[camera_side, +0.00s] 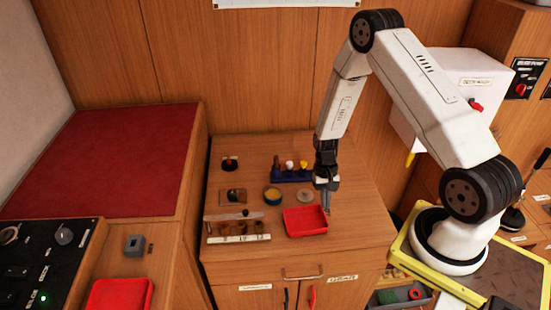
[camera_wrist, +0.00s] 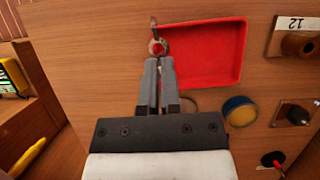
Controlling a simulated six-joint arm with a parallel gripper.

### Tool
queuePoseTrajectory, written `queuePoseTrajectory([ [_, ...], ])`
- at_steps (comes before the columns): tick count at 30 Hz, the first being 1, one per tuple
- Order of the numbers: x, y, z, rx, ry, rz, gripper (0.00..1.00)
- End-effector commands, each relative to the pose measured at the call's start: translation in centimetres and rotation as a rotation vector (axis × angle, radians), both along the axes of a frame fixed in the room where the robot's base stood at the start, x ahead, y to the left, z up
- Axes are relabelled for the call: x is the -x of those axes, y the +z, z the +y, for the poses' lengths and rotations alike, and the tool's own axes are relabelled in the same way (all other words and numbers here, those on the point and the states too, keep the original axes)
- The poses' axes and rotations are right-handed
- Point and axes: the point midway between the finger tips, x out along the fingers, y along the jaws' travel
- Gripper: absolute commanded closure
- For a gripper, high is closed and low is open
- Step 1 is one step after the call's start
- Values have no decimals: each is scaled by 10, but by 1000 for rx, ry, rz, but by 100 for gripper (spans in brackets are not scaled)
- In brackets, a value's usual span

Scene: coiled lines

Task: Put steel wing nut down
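The steel wing nut (camera_wrist: 157,46) is between my fingertips in the wrist view, with its small wings pointing away from the gripper. My gripper (camera_wrist: 159,60) is shut on it. In the side view my gripper (camera_side: 327,205) points down beside the right end of a shallow red tray (camera_side: 291,228); the nut is too small there to make out clearly. In the wrist view the tray (camera_wrist: 232,78) appears empty, and the nut overlaps its left edge. I cannot tell how high the nut is above the tray or table.
A wooden block with holes (camera_side: 238,239) stands left of the tray. The wooden top in front of the tray is clear.

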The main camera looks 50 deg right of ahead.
Motion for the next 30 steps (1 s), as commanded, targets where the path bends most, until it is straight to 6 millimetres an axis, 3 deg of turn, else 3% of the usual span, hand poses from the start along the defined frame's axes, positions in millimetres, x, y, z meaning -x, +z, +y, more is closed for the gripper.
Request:
queuePoseTrajectory([
  [12, -31, -39, -9, 0, 0, 0, 100],
  [23, -35, -44, -10, 0, 0, 0, 100],
  [30, -38, -62, -11, -1, 0, 0, 100],
])
